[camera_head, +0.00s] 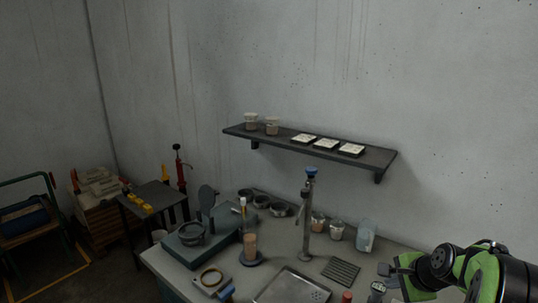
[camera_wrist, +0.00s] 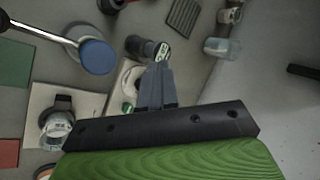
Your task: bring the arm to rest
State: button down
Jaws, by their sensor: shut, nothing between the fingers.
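My arm (camera_head: 455,270), green and black, comes in at the lower right of the head view, above the right end of the workbench (camera_head: 165,265). My gripper (camera_wrist: 158,72) shows in the wrist view, with its grey fingers together and nothing between them. The fingertips lie in the picture close to a small black device with a round display (camera_wrist: 160,52). I cannot tell the height between them.
A blue-topped metal post (camera_head: 308,205) stands upright on the bench. A translucent bottle (camera_head: 365,237), a ribbed dark mat (camera_head: 340,270) and a metal tray (camera_head: 292,287) are near. A wall shelf (camera_head: 375,158) holds cups and white tiles. The air right of the shelf is clear.

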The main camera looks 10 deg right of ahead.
jog(key=s+a+r+n+g, duration=0.1)
jog(key=s+a+r+n, duration=0.2)
jog(key=a, duration=0.4)
jog(key=s+a+r+n, duration=0.1)
jog(key=a+r+n, duration=0.2)
jog(key=a+n, duration=0.3)
jog(key=s+a+r+n, duration=0.1)
jog(key=s+a+n, duration=0.9)
jog(key=s, duration=0.6)
jog(key=shift+s+a+g, duration=0.3)
jog(key=shift+a, duration=0.6)
jog(key=shift+d, duration=0.1)
